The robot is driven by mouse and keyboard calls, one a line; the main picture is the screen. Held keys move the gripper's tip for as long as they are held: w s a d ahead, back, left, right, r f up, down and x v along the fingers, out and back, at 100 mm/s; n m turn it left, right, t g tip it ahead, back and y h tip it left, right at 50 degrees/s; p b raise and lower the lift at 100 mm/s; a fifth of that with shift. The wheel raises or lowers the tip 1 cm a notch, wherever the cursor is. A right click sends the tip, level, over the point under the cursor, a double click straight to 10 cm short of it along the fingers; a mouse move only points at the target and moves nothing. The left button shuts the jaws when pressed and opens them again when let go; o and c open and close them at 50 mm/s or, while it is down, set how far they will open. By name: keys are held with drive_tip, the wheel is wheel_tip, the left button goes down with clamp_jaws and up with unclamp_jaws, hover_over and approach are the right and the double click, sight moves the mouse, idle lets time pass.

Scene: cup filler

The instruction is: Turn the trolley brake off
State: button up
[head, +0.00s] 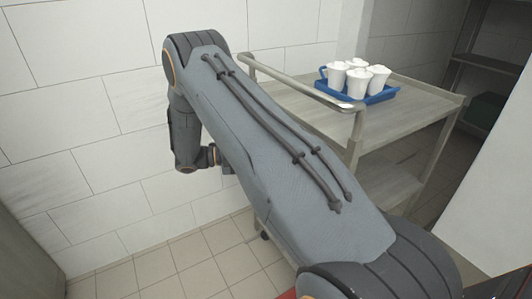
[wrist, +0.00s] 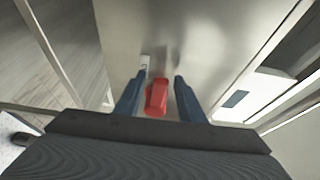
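The grey metal trolley (head: 395,122) stands against the white tiled wall in the head view. A red lever-like piece (wrist: 157,97), likely the brake handle, shows in the wrist view in front of a grey metal panel (wrist: 185,35). My gripper (wrist: 160,76) is open, with one blue finger on each side of the red piece. A gap shows on the right side; on the left, finger and piece look close, and I cannot tell if they touch. In the head view my arm hides the gripper's fingers and the red piece.
A blue tray (head: 381,99) with several white cups (head: 360,83) stands on the trolley's top shelf, inside a raised rail (head: 290,81). A dark shelf rack (head: 485,62) is at the back right. Tiled floor (head: 205,262) lies clear at the lower left.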

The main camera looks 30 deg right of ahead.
drive_tip(key=b+v, duration=0.1)
drive_tip(key=v, duration=0.6)
drive_tip(key=shift+a, duration=0.2)
